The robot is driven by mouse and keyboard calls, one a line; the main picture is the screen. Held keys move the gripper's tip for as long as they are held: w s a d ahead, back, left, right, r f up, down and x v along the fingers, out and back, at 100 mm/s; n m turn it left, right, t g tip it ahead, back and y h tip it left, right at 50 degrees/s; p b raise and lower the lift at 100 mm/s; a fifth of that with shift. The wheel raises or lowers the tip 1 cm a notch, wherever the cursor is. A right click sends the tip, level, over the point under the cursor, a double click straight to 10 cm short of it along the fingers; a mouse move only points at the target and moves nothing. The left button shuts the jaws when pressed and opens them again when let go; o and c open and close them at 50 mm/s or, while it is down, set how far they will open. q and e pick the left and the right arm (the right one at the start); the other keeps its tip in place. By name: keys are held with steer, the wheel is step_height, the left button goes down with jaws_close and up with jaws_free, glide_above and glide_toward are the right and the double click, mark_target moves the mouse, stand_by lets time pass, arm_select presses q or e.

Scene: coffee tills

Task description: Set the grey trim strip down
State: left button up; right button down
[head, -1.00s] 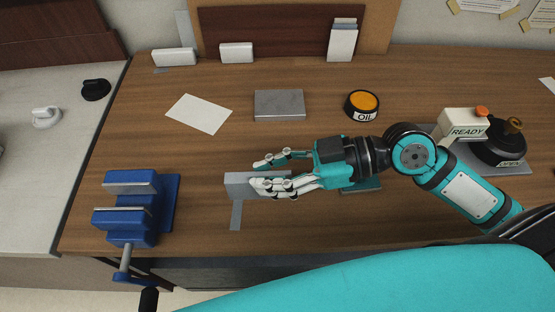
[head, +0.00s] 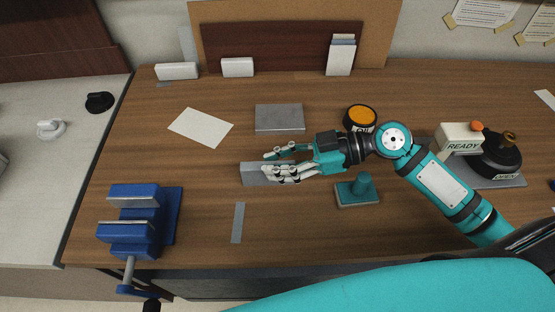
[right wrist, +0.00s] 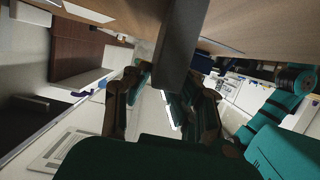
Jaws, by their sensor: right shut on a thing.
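The grey trim strip (head: 254,174) is in my right gripper (head: 275,165), over the middle of the wooden bench. In the head view it shows as a pale grey bar whose left end sticks out past the fingers; the fingers hide its right part. In the right wrist view the strip (right wrist: 182,42) is a dark grey bar running up from between the fingers of the right gripper (right wrist: 168,85). I cannot tell whether its underside touches the bench. My left gripper is not in view.
A grey plate (head: 280,117) lies just behind the strip. A flat grey band (head: 238,222) lies in front. A blue vise (head: 135,220) stands left, a teal stamp-like piece (head: 358,192) right, an orange-topped OIL tin (head: 360,116) behind right. Bare wood (head: 210,165) lies left.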

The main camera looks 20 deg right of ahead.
steer(key=c, duration=1.6)
jaws_free()
steer(key=shift+f, duration=0.1)
steer(key=o, duration=0.5)
steer(key=shift+c, duration=0.2)
steer(key=shift+r, duration=0.2)
steer(key=b+v, duration=0.2)
steer(key=v, duration=1)
